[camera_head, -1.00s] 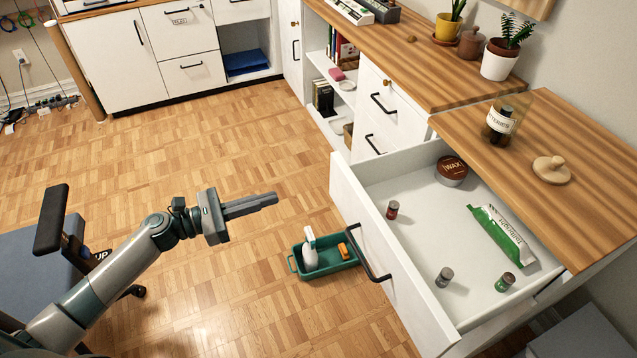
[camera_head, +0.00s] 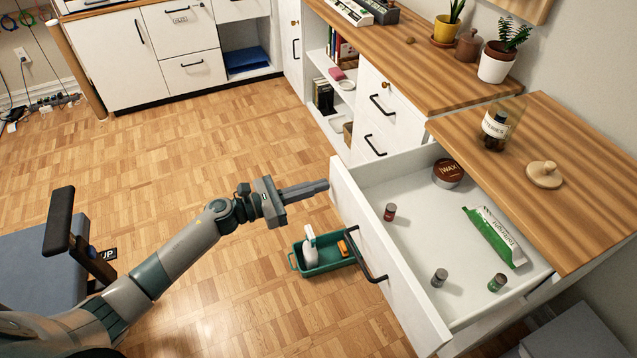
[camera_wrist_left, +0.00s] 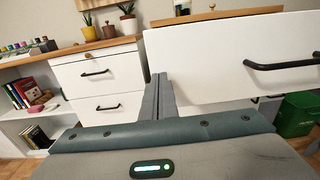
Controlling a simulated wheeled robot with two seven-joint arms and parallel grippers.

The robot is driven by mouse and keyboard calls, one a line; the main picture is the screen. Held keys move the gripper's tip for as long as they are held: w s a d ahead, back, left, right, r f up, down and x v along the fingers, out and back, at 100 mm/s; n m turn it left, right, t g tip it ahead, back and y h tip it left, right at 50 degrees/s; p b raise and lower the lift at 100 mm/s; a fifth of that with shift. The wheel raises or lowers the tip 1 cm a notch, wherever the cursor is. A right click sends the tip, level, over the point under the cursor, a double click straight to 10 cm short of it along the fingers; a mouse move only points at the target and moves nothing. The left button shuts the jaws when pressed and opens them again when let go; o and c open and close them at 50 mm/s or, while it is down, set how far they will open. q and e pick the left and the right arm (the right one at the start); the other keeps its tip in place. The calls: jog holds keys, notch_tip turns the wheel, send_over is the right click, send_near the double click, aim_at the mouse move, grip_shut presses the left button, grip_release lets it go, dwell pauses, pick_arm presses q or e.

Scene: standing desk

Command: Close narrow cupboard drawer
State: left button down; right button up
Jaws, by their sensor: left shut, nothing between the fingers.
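The narrow cupboard drawer (camera_head: 380,245) is pulled out at the right in the head view, with a white front and a dark bar handle (camera_head: 366,258). Its front (camera_wrist_left: 220,65) and handle (camera_wrist_left: 283,64) also show in the left wrist view. Inside the drawer lie a brown wax tin (camera_head: 448,173), a green and white packet (camera_head: 494,237) and several small jars. My left gripper (camera_head: 326,186) is shut and empty, its tips close to the left upper end of the drawer front. Whether they touch it, I cannot tell. My right gripper is not in view.
A green caddy (camera_head: 325,258) with a spray bottle stands on the floor below the drawer. A glass jar (camera_head: 498,125) and a wooden lid (camera_head: 544,175) are on the cupboard top. A chair (camera_head: 45,250) stands at the left. The parquet floor in the middle is clear.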

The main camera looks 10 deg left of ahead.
aim_at(414, 155)
pick_arm(q)
jog(key=shift+w+d, duration=0.2)
jog(key=shift+d, duration=0.1)
